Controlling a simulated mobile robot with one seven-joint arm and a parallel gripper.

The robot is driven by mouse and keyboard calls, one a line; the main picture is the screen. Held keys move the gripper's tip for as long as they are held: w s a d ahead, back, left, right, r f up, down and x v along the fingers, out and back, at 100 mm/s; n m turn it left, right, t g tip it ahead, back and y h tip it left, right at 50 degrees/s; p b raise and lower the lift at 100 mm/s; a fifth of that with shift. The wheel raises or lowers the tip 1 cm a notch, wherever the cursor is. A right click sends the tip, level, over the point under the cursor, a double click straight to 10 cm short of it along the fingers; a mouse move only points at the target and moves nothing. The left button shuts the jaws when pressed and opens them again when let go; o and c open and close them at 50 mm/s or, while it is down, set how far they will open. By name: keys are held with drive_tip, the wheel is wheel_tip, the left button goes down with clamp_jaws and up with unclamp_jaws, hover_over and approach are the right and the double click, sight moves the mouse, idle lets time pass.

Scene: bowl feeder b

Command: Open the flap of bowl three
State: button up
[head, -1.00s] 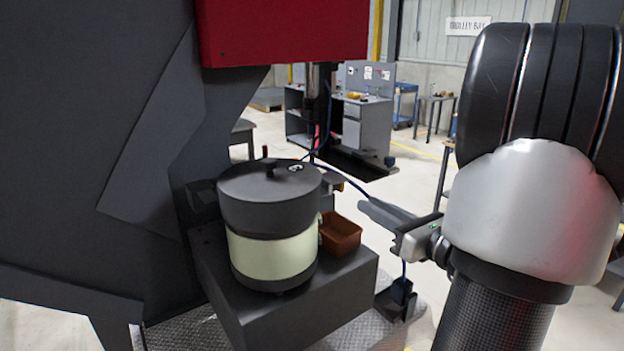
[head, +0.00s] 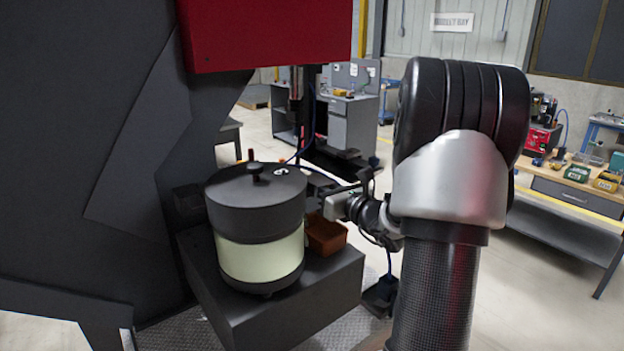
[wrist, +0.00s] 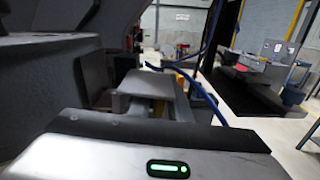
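The bowl (head: 258,225) is a dark drum with a pale green band. Its flat dark lid (head: 270,180) has a black knob and a small white mark, too small to read surely. The bowl stands on a dark grey block (head: 330,280). My gripper (head: 318,202) reaches in from the right, close beside the bowl's upper right side and above a small brown bin (head: 326,236). I cannot tell whether it touches anything. No flap can be made out. In the wrist view, pale grey finger-like parts (wrist: 150,85) show beyond the gripper body; their gap is unclear.
A large dark machine body fills the left, with a red box (head: 265,35) above the bowl. A dark vertical post and blue cable stand behind. A workbench (head: 570,195) with tools is at the right. Open floor lies between.

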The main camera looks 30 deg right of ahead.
drive_tip(key=shift+w, duration=0.35)
clamp_jaws()
drive_tip(key=n+b, duration=0.1)
drive_tip(key=b, duration=0.2)
drive_tip(key=n+b, duration=0.2)
drive_tip(key=b, duration=0.1)
drive_tip(key=shift+a+r, duration=0.15)
drive_tip(key=shift+r, duration=0.1)
drive_tip(key=shift+r+n+b, duration=0.4)
drive_tip(key=shift+n, duration=0.1)
